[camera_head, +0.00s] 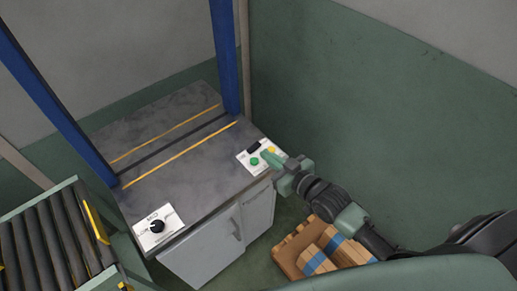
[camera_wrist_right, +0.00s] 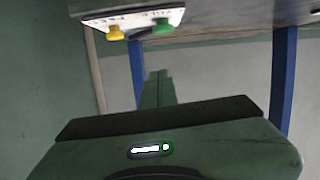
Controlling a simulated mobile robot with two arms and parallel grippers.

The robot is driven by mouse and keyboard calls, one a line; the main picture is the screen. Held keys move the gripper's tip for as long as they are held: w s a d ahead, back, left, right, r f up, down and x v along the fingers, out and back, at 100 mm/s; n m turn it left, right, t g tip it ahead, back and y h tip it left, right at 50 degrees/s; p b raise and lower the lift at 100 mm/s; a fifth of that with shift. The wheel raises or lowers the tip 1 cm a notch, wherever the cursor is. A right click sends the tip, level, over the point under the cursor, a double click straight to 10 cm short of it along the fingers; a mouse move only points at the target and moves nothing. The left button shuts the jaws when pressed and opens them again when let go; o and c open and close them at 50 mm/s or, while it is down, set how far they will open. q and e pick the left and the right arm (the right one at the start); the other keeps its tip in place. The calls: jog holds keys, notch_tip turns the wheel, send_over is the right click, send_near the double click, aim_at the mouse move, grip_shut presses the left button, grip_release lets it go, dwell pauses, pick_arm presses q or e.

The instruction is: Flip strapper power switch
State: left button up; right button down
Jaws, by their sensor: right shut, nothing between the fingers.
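The strapper (camera_head: 170,165) is a dark grey table with a blue arch. A white control panel (camera_head: 244,158) at its right corner carries a black switch (camera_head: 253,147), a green button (camera_head: 255,161) and a yellow button (camera_head: 271,150). My right gripper (camera_head: 267,155) is shut and empty, its green fingertips over the panel beside the buttons. I cannot tell whether they touch it. In the right wrist view the closed fingers (camera_wrist_right: 156,85) point toward the panel, whose yellow button (camera_wrist_right: 115,33) and green button (camera_wrist_right: 163,27) show at the top. My left gripper is not in view.
A white plate with a black dial (camera_head: 157,227) sits on the strapper's near corner. A roller conveyor (camera_head: 50,240) stands at left. A green wall is close behind.

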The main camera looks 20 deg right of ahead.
jog(key=shift+v, duration=1.05)
jog(key=shift+a, duration=0.15)
